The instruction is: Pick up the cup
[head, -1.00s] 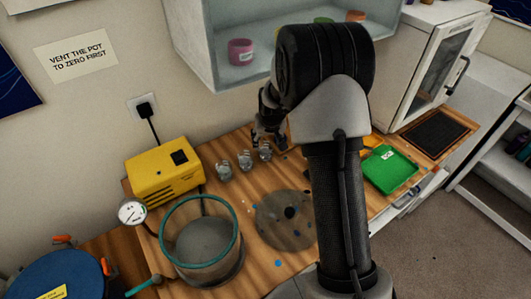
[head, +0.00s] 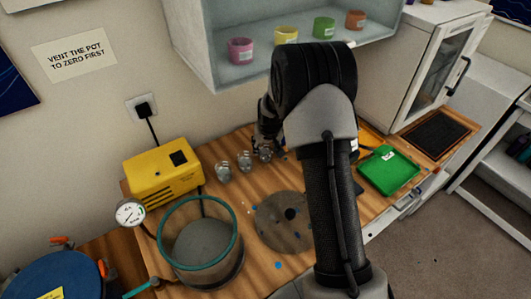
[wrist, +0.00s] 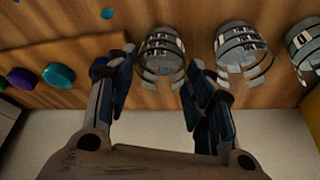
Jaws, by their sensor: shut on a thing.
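Three clear, banded cups stand in a row on the wooden bench. The rightmost cup (head: 264,153) in the head view is at my gripper (head: 268,143), and it also shows between the fingers in the wrist view (wrist: 162,48). My gripper (wrist: 155,88) is shut on this cup, which seems to be still at bench level. The middle cup (head: 244,161) and the left cup (head: 223,173) stand beside it, apart from the fingers. My arm hides part of the bench to the right.
A yellow pump (head: 163,173) stands left of the cups, with a glass pot (head: 202,245) in front. A green tray (head: 388,170) lies right. A shelf (head: 290,69) with several coloured tubs hangs above. Coloured round items (wrist: 58,76) lie beside the gripper in the wrist view.

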